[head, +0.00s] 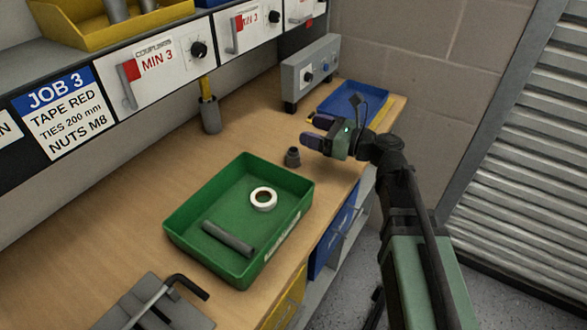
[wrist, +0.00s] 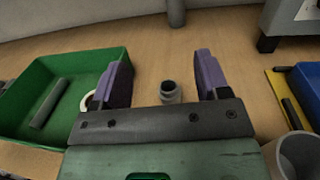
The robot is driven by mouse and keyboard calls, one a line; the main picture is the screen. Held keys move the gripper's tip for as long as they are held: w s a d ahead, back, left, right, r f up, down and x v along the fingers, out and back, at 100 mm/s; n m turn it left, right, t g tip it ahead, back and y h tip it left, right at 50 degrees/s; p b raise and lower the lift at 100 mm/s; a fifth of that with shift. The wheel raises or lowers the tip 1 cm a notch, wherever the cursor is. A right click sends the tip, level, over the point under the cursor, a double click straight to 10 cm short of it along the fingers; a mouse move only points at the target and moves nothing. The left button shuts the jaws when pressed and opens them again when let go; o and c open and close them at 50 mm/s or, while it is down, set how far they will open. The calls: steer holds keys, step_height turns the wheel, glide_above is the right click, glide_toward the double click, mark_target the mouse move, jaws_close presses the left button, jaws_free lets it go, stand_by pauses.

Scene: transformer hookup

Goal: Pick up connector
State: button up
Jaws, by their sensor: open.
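The connector, a small dark grey stepped cylinder (head: 292,157), stands upright on the wooden bench to the right of the green tray. In the wrist view the connector (wrist: 170,92) stands between and beyond the two purple fingers, with clear gaps on both sides. My gripper (head: 315,132) is open and empty, just to the right of the connector and above the bench in the head view. Its fingers also show in the wrist view (wrist: 166,80). Nothing is touching the connector.
A green tray (head: 180,247) holds a grey tube (head: 229,239) and a white tape roll (head: 264,199). A grey control box (head: 311,72) and a blue tray (head: 352,100) stand at the back. A grey cup (wrist: 297,156) is at the lower right.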

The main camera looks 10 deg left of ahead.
mark_target(299, 152)
steer(key=f+b, duration=0.8)
steer(key=shift+a, duration=0.3)
steer(key=x, duration=0.7)
steer(key=c, duration=1)
step_height(299, 152, up, 20)
steer(key=p, duration=2)
